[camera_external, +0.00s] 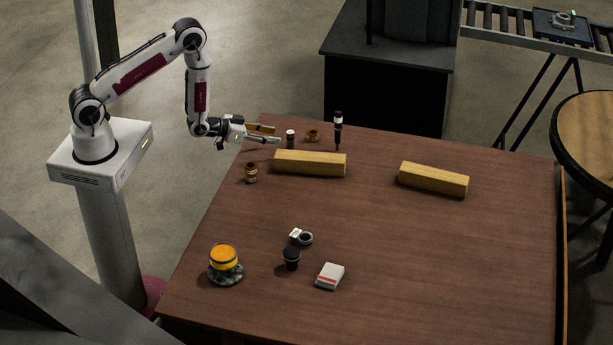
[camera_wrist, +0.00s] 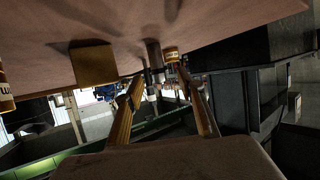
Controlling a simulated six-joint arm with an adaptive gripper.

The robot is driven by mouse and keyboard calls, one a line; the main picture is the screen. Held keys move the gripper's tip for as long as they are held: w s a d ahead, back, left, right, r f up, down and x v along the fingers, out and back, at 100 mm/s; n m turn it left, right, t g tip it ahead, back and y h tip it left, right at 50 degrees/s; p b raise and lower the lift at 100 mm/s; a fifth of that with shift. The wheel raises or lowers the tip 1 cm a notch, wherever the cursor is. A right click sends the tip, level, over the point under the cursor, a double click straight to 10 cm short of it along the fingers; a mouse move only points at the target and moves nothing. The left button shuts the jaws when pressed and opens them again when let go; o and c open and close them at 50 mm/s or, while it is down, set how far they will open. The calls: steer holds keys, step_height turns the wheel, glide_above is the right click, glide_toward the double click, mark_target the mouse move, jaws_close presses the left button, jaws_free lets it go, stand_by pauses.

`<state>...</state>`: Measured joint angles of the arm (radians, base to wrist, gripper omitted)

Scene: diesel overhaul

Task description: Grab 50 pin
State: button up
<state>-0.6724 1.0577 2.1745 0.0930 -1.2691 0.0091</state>
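I cannot read a "50" label on anything. A small upright cylinder (camera_external: 290,138), dark with a pale top, may be the pin. It stands near the table's left back edge, behind a long yellow block. In the wrist view, which looks upside down, a grey cylinder (camera_wrist: 153,53) lies between and beyond the fingers, beside a brass ring (camera_wrist: 171,54). My gripper (camera_external: 278,133) is level, at the table's left back edge, just left of the cylinder. Its two fingers are spread with nothing between them, as the wrist view also shows (camera_wrist: 160,75).
Another block (camera_external: 433,179) lies farther right. Several small parts sit at the front left. The table's (camera_external: 430,265) right front is clear.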

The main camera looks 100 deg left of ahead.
mark_target(290, 138)
steer(key=shift+x, duration=1.3)
steer(key=shift+w, duration=0.15)
steer(key=shift+x, duration=2.5)
steer(key=shift+w+d+r, duration=0.1)
steer(key=shift+w+r, duration=0.05)
jaws_close()
